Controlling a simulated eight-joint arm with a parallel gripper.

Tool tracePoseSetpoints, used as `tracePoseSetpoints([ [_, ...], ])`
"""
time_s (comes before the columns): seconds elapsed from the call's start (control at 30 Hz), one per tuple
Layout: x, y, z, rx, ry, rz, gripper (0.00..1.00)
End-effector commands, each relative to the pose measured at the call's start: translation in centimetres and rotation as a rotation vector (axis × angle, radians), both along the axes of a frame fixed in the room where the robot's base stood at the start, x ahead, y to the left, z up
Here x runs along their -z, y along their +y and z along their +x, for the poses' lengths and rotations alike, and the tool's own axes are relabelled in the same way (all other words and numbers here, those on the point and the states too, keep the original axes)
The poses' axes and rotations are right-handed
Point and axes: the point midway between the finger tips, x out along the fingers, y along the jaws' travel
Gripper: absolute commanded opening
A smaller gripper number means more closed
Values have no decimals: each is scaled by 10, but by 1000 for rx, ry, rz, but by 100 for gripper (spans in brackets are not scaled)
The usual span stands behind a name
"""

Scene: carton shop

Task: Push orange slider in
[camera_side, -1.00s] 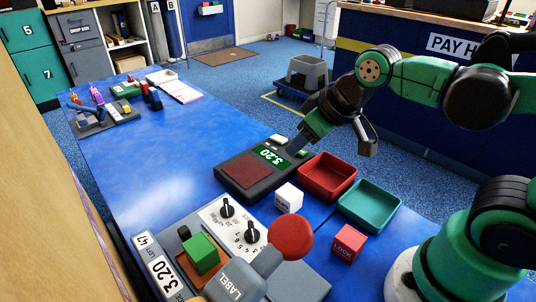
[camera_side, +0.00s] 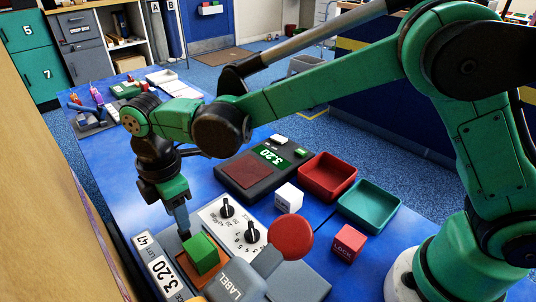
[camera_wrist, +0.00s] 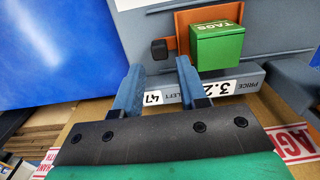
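The orange slider (camera_side: 184,270) is set in the grey label machine at the lower left, with a green block (camera_side: 201,254) on it. In the wrist view the slider (camera_wrist: 183,32) shows beside the green block marked TAGS (camera_wrist: 216,46). A black knob (camera_wrist: 160,50) sits at the slider's edge. My gripper (camera_side: 184,226) points down at the machine just behind the green block. In the wrist view my gripper (camera_wrist: 159,68) has its two blue-grey fingers apart, with nothing between them. The knob is just beyond the fingertips; I cannot tell whether they touch it.
The machine carries two black dials (camera_side: 227,207), a red button (camera_side: 290,237) and a LABEL part (camera_side: 236,284). A white cube (camera_side: 288,196), a red LOCK cube (camera_side: 348,243), a scale (camera_side: 245,174), a red tray (camera_side: 327,178) and a teal tray (camera_side: 369,204) stand to the right.

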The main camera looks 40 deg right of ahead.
Motion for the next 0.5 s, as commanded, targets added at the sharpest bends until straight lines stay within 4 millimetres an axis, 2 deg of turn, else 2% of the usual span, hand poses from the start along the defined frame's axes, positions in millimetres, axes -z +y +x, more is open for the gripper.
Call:
tracePoseSetpoints([
  [0.23,33,0,0,4,-2,1,37],
  [0.5,41,-1,0,5,-2,1,37],
])
